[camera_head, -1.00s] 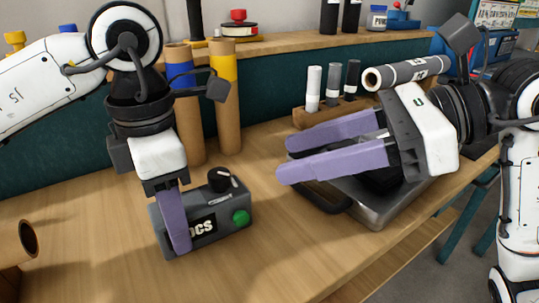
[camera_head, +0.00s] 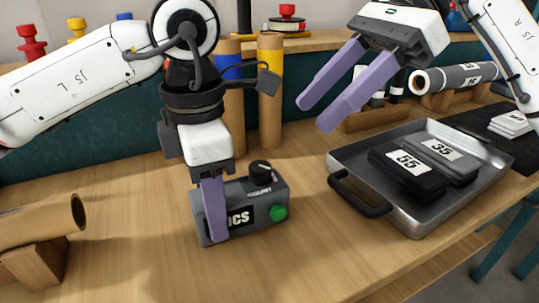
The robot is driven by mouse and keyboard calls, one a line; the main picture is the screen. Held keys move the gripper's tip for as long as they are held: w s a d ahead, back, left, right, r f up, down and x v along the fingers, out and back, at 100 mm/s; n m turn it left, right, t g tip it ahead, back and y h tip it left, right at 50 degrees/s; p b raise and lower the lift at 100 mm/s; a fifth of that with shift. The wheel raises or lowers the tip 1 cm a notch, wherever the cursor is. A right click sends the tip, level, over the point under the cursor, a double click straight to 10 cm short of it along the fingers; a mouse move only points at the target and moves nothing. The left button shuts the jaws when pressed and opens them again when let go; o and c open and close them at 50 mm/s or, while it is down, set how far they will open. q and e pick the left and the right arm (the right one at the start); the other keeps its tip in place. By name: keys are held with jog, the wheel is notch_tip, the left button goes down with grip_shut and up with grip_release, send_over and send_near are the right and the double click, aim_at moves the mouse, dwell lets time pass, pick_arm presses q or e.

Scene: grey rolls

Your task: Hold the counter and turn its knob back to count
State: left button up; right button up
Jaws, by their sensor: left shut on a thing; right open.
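The grey counter (camera_head: 240,214) sits on the wooden table in the head view, with a black knob (camera_head: 261,168) on top, a green button (camera_head: 278,212) on its front and partly covered white lettering. My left gripper (camera_head: 214,237) is shut on the counter from above, near its left end. One purple finger covers part of the front; the other finger is hidden behind the body. My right gripper (camera_head: 318,114) is open and empty, raised above the table to the upper right of the counter, apart from the knob.
Cardboard tubes (camera_head: 270,105) stand behind the counter. A brown roll (camera_head: 40,225) lies on a wooden stand at left. The table before the counter is clear.

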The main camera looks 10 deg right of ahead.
aim_at(262, 165)
jog(key=x, duration=1.1)
jog(key=shift+a, duration=0.1)
jog(key=c, duration=1.1)
